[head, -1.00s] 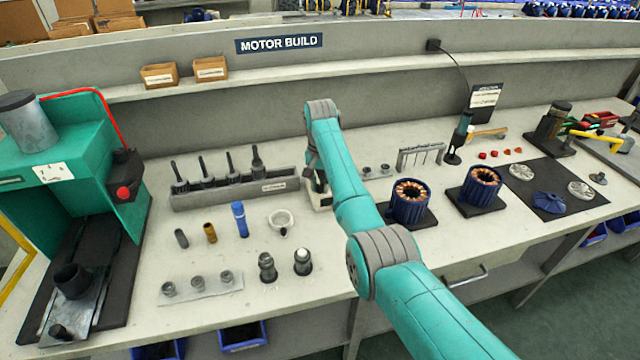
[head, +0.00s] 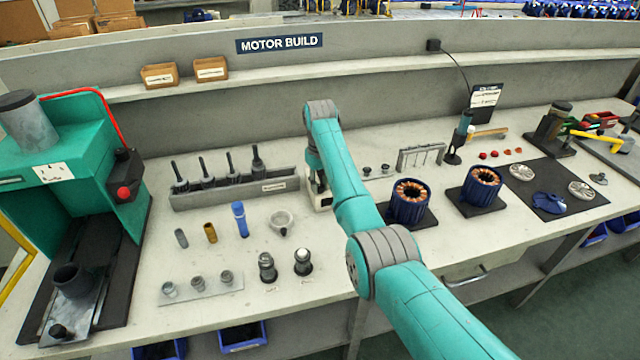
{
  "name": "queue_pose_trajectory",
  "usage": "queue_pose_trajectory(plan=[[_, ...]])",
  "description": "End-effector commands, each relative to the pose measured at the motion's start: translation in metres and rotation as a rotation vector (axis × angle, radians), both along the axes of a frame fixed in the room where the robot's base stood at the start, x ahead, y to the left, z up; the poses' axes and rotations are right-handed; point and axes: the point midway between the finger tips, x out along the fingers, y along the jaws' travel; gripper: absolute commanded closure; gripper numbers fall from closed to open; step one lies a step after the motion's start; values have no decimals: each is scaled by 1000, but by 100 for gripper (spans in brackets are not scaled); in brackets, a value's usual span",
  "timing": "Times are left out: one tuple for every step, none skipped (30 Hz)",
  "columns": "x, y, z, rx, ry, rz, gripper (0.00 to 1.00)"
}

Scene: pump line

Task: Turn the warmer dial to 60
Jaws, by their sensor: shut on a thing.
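The warmer appears to be the small pale unit (head: 322,204) at the middle of the bench, below the "MOTOR BUILD" sign in the head view. My arm covers much of it. Its dial and any scale marks are hidden, so I cannot read the setting. My gripper (head: 318,186) points down onto this unit and shows only in part beside the teal arm link. It is shut on what appears to be the dial. The fingertips are not clear.
A grey rack of dark tools (head: 235,190) stands just left of the warmer. Two copper-wound stators (head: 408,203) (head: 481,187) stand on black pads to the right. A green press (head: 85,160) fills the left end.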

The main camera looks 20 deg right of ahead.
Motion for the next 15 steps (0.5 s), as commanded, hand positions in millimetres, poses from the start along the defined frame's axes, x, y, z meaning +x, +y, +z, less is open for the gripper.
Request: queue_pose_trajectory(plan=[[0, 0, 0, 0, 0, 11, 100], [0, 0, 0, 0, 0, 17, 100], [0, 0, 0, 0, 0, 25, 100], [0, 0, 0, 0, 0, 30, 100], [0, 0, 0, 0, 0, 33, 100], [0, 0, 0, 0, 0, 36, 100], [0, 0, 0, 0, 0, 38, 100], [0, 0, 0, 0, 0, 39, 100], [0, 0, 0, 0, 0, 41, 100], [0, 0, 0, 0, 0, 41, 100], [0, 0, 0, 0, 0, 41, 100], [0, 0, 0, 0, 0, 41, 100], [0, 0, 0, 0, 0, 41, 100], [0, 0, 0, 0, 0, 41, 100], [0, 0, 0, 0, 0, 41, 100]])
